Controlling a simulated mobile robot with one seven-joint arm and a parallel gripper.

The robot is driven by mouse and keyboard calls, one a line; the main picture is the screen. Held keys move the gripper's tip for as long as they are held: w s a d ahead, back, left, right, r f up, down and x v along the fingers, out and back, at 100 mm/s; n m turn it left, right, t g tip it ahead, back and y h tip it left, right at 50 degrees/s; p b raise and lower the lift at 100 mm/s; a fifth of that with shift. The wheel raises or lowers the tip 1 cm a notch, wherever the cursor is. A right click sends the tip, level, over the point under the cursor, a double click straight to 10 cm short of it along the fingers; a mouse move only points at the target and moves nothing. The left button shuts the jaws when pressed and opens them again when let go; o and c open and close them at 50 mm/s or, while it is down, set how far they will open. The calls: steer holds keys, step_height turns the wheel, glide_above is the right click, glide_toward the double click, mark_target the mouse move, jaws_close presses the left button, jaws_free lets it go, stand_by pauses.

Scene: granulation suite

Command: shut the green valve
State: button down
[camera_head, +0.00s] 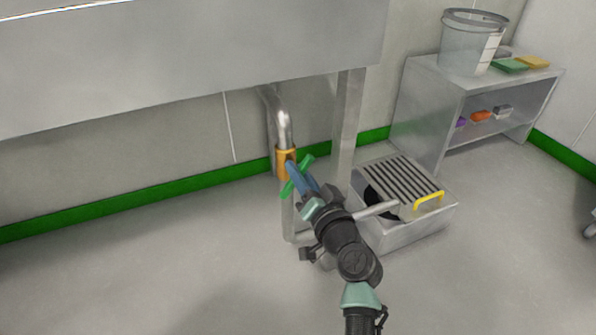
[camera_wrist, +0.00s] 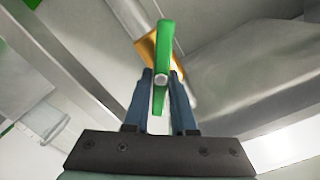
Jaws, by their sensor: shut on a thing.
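The green valve handle (camera_head: 306,162) is a flat bar at a brass-coloured valve body (camera_head: 286,160) on a steel pipe (camera_head: 281,122) under the large steel unit. In the head view the handle lies slantwise across the pipe. My gripper (camera_head: 293,172) reaches it from the front right and hides part of it. In the wrist view the green handle (camera_wrist: 164,45) runs upright between the blue fingers of my gripper (camera_wrist: 161,85), with a round pale bolt at its middle. The fingers are shut on the handle. The brass body (camera_wrist: 146,46) shows behind it.
A steel floor box (camera_head: 415,230) with a slatted grate (camera_head: 400,182) and yellow handle (camera_head: 429,201) stands right of my arm. A steel leg (camera_head: 347,120) stands just right of the valve. A shelf (camera_head: 425,85) with a clear bucket (camera_head: 468,45) is at the back right. The left floor is clear.

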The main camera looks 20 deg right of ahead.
steer(key=m, duration=0.2)
steer(key=m+p, duration=0.1)
steer(key=m, duration=0.2)
steer(key=shift+d+f+m, duration=0.15)
steer(key=shift+f+m, duration=0.1)
steer(key=shift+m, duration=0.05)
steer(key=m, duration=0.1)
steer(key=m+p, duration=0.1)
steer(key=m, duration=0.2)
steer(key=shift+f+m+p, duration=0.25)
steer(key=shift+m+p, duration=0.1)
steer(key=shift+m, duration=0.05)
steer(key=shift+f, duration=0.1)
steer(key=c, duration=0.8)
jaws_free()
steer(key=shift+o, duration=0.2)
steer(key=shift+d, duration=0.1)
steer(key=shift+s, duration=0.1)
steer(key=s+p, duration=0.4)
steer(key=s, duration=0.9)
steer(key=shift+d, duration=0.2)
steer(key=shift+w, duration=0.1)
